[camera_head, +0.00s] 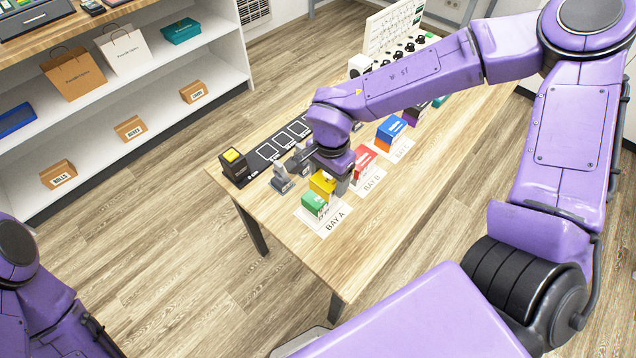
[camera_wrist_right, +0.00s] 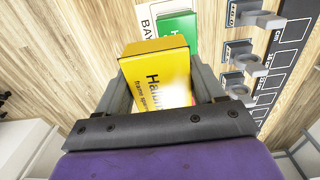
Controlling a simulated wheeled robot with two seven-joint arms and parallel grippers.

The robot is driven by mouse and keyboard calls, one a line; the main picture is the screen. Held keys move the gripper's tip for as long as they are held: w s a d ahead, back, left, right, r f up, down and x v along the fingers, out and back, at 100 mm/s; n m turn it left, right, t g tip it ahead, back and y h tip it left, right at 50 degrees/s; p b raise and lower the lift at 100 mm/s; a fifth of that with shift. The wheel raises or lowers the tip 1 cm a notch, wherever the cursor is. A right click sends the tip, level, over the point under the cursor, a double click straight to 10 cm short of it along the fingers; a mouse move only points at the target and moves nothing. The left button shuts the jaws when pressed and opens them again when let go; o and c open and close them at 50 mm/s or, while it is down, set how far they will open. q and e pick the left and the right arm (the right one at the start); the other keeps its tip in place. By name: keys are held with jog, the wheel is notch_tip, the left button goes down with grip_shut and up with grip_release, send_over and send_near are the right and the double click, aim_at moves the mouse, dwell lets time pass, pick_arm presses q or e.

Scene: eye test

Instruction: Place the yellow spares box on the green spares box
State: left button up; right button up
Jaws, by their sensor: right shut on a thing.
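The yellow spares box (camera_head: 322,183) is between the fingers of my right gripper (camera_head: 338,180), which is shut on it. In the right wrist view, the yellow box (camera_wrist_right: 156,72) fills the space between the two grey fingers (camera_wrist_right: 160,90). The green spares box (camera_head: 315,204) stands on the BAY A card at the table's near left side, just in front of the yellow box. In the right wrist view, the green box (camera_wrist_right: 177,24) shows beyond the yellow one, partly hidden by it. I cannot tell how high the yellow box is. My left gripper is out of view.
A red box (camera_head: 364,159) at BAY B and a blue box (camera_head: 391,128) stand farther along the wooden table (camera_head: 300,250). A black block with a yellow top (camera_head: 234,166), grey holders (camera_head: 282,179) and a black marked mat (camera_head: 268,151) lie left of my gripper.

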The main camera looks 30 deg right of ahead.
aim_at(319, 180)
jog(key=w+f, duration=0.1)
jog(key=w+a+f, duration=0.1)
jog(key=f, duration=0.1)
jog(key=shift+w+f, duration=0.2)
jog(key=shift+w, duration=0.1)
notch_tip(319, 180, down, 3)
jog(key=shift+w+f+p, duration=0.1)
jog(key=shift+f+p, duration=0.05)
jog(key=shift+p, duration=0.55)
jog(key=shift+w, duration=0.1)
jog(key=shift+f, duration=0.2)
jog(key=o, duration=1.1)
notch_tip(319, 180, up, 12)
jog(key=shift+r+b, duration=0.2)
jog(key=shift+b, duration=0.55)
